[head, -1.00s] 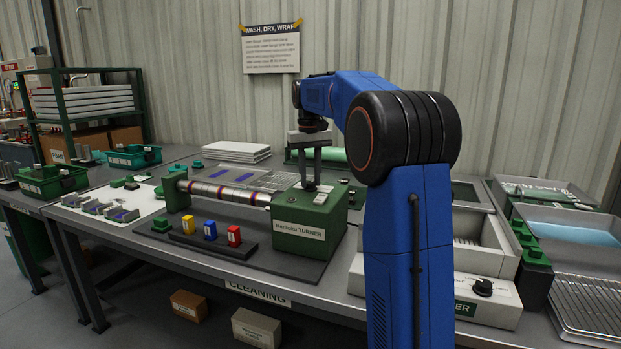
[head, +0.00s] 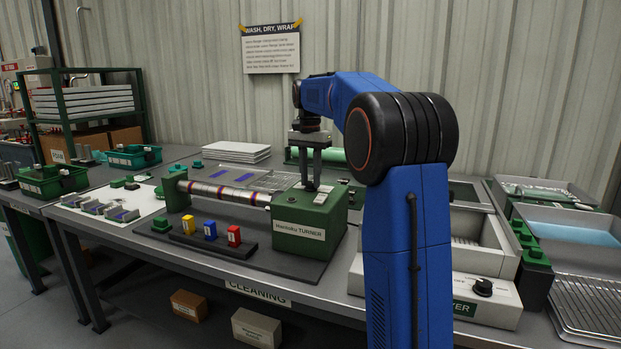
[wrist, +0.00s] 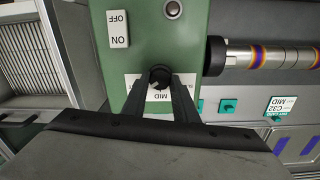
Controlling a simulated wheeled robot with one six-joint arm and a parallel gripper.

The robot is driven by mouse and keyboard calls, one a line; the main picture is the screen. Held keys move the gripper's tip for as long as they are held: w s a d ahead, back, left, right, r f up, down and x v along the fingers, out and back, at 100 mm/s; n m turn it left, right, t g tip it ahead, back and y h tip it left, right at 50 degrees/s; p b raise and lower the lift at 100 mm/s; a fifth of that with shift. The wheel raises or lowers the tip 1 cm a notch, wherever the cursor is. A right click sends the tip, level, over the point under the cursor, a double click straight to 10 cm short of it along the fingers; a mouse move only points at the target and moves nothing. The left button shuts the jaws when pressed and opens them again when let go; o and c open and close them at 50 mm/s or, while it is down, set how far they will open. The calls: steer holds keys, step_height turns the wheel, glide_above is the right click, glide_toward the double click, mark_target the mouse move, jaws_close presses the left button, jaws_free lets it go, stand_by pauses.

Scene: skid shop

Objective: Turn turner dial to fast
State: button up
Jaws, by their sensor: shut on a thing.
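The green turner (head: 300,222) stands on the bench with its striped roller (head: 228,193) reaching out to the left. My gripper (head: 309,186) points straight down over the housing. In the wrist view its two fingers (wrist: 160,90) close around the dial. The fingers cover part of the label, and I cannot read the dial's exact setting.
An ON/OFF switch (wrist: 118,28) sits on the housing near the dial. Yellow, blue and red blocks (head: 210,230) stand in a black holder in front of the roller. A grey machine with a black knob (head: 483,287) is at the right. White sheets (head: 236,151) lie behind.

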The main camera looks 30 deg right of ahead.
mark_target(310, 183)
steer(key=shift+m, duration=0.6)
steer(key=o, duration=1.1)
steer(key=shift+c, duration=0.2)
step_height(310, 183, up, 17)
steer(key=shift+w+r, duration=0.15)
steer(key=shift+w, duration=0.1)
